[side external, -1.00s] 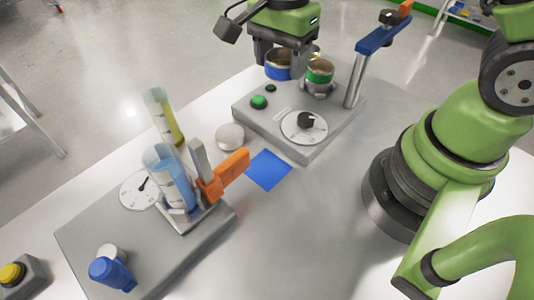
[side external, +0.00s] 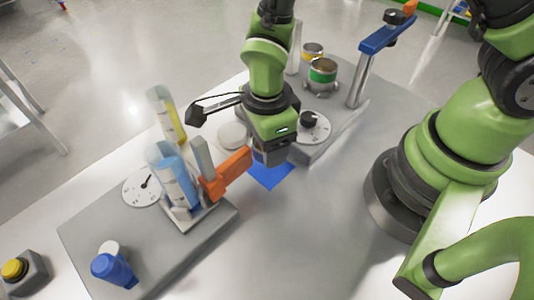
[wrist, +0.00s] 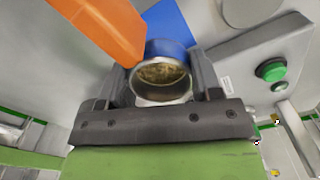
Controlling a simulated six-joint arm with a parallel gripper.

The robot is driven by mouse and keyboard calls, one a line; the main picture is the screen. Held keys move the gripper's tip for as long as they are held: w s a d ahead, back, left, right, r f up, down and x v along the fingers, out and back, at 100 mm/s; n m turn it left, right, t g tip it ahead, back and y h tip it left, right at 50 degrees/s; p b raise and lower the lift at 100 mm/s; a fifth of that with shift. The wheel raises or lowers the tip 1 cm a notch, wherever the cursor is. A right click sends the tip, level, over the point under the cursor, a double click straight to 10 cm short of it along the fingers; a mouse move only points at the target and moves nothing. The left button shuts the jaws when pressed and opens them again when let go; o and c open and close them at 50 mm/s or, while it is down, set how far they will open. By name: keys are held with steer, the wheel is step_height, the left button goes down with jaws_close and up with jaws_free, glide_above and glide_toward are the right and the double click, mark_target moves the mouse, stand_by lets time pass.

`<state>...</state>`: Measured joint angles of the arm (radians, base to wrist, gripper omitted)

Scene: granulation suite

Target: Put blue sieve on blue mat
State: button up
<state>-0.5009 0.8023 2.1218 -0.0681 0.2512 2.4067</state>
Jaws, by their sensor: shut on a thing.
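The blue sieve (wrist: 166,48) is a round metal cup with a blue band and brownish granules inside. In the wrist view it sits between the two fingers of my gripper (wrist: 162,82), which is shut on it. In the side view my gripper (side external: 270,157) is over the far part of the blue mat (side external: 272,176) and hides the sieve. The mat lies flat on the table, partly covered by the gripper. In the wrist view the mat (wrist: 172,20) shows just beyond the sieve. I cannot tell whether the sieve touches it.
An orange lever (side external: 228,174) is close on the left of my gripper, beside the blue-liquid cylinder (side external: 172,180). A grey unit with a dial (side external: 315,127) and green-banded sieve (side external: 323,72) stands behind. A yellow-banded sieve (side external: 312,50) is farther back. The table right of the mat is clear.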

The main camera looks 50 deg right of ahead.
steer(key=shift+f, duration=2)
steer(key=shift+f, duration=0.1)
steer(key=o, duration=1)
steer(key=shift+f, duration=0.1)
steer(key=shift+c, duration=0.2)
steer(key=s+d+r+n+t+y, duration=0.1)
steer(key=d+r+n+t, duration=0.2)
steer(key=r, duration=0.9)
steer(key=s+d+r+n+y, duration=0.1)
steer(key=d+r+n, duration=0.3)
steer(key=r, duration=0.8)
steer(key=s+d+r+n+t, duration=0.3)
steer(key=s+r+n, duration=0.3)
steer(key=n, duration=0.5)
steer(key=shift+s+n+t, duration=0.3)
steer(key=shift+s+t, duration=0.3)
steer(key=shift+s, duration=0.1)
